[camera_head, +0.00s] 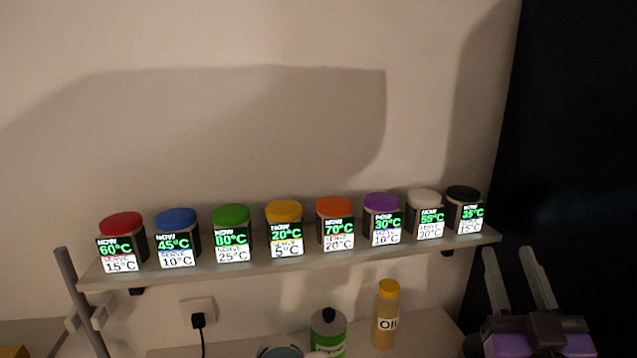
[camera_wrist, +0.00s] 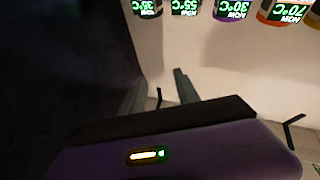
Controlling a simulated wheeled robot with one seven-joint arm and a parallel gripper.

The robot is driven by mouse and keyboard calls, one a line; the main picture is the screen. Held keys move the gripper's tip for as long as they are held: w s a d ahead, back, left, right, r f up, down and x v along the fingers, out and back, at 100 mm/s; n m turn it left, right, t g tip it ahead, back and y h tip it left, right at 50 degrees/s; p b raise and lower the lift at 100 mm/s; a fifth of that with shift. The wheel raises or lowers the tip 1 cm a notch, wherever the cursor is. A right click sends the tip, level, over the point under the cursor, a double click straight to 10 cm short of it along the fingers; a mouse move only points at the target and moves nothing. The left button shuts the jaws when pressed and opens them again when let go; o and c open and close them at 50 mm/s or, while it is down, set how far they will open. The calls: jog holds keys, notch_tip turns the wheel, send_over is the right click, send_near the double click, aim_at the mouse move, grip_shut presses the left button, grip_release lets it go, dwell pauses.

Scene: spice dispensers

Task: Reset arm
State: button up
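My gripper (camera_head: 518,278) is at the lower right in the head view, to the right of the shelf's end and apart from it. Its two grey fingers point up and stand apart with nothing between them. In the wrist view the gripper (camera_wrist: 157,92) also shows two spread fingers and a purple body with a small lit strip. A row of spice dispensers with coloured lids stands on the shelf (camera_head: 300,263); among them are the red-lidded one (camera_head: 122,243), the purple-lidded one (camera_head: 382,219) and the black-lidded one (camera_head: 463,209). Each carries a temperature label.
Below the shelf, an oil bottle (camera_head: 386,318) with a yellow cap and a green-and-grey container (camera_head: 328,332) stand on a lower surface. A plug with a cable (camera_head: 198,320) is in the wall. A grey post (camera_head: 80,300) is at the left. A dark area lies on the right.

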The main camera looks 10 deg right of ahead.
jog(key=s+a+f+n+g+y, duration=0.1)
jog(key=s+a+f+n+y, duration=0.65)
jog(key=s+f, duration=0.6)
jog(key=s+a+f+m+g, duration=0.2)
jog(key=s+f, duration=0.4)
jog(key=s, duration=0.3)
jog(key=s+a+f+m+g, duration=0.3)
jog(key=s+f, duration=0.3)
jog(key=s, duration=0.4)
jog(key=shift+a+f+g+b, duration=0.25)
jog(key=shift+a+g+b, duration=0.1)
jog(key=shift+a+g, duration=0.25)
